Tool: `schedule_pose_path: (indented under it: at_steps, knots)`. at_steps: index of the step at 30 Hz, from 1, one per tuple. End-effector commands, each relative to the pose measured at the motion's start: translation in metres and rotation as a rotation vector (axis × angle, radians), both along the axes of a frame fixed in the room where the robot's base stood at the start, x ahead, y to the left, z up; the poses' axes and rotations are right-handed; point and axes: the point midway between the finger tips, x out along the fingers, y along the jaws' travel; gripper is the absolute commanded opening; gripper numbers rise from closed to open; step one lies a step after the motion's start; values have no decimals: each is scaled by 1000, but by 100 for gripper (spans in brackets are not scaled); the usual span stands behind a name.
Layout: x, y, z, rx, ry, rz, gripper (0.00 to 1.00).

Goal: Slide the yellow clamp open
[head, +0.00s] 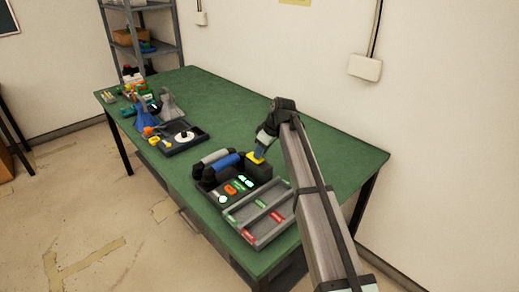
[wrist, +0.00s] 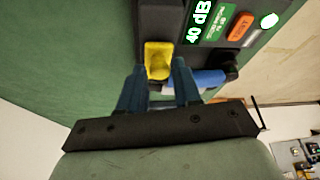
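The yellow clamp (head: 256,158) sits on the black block at the back end of the dark device on the green table. In the wrist view the yellow clamp (wrist: 159,60) shows just beyond and between my fingertips. My gripper (wrist: 157,68) is open, its two blue fingers apart, one on each side of the clamp's near end. In the head view my gripper (head: 260,151) comes down over the clamp from behind. I cannot tell whether the fingers touch it.
The device carries a blue cylinder (head: 223,162), a grey cylinder (head: 212,156), lit labels and an orange TEST button (wrist: 240,27). A grey divided tray (head: 240,219) stands in front. Another dark unit (head: 190,142) stands farther left. The table (head: 185,88) is clear behind.

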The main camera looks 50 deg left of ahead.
Motion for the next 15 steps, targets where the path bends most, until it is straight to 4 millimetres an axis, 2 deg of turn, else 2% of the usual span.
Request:
schedule_pose_path:
  at_steps: [1,6,15]
  knots:
    - [0,0,0,1,0,0,38]
    - [0,1,0,3,0,0,52]
    - [0,1,3,5,0,-1,52]
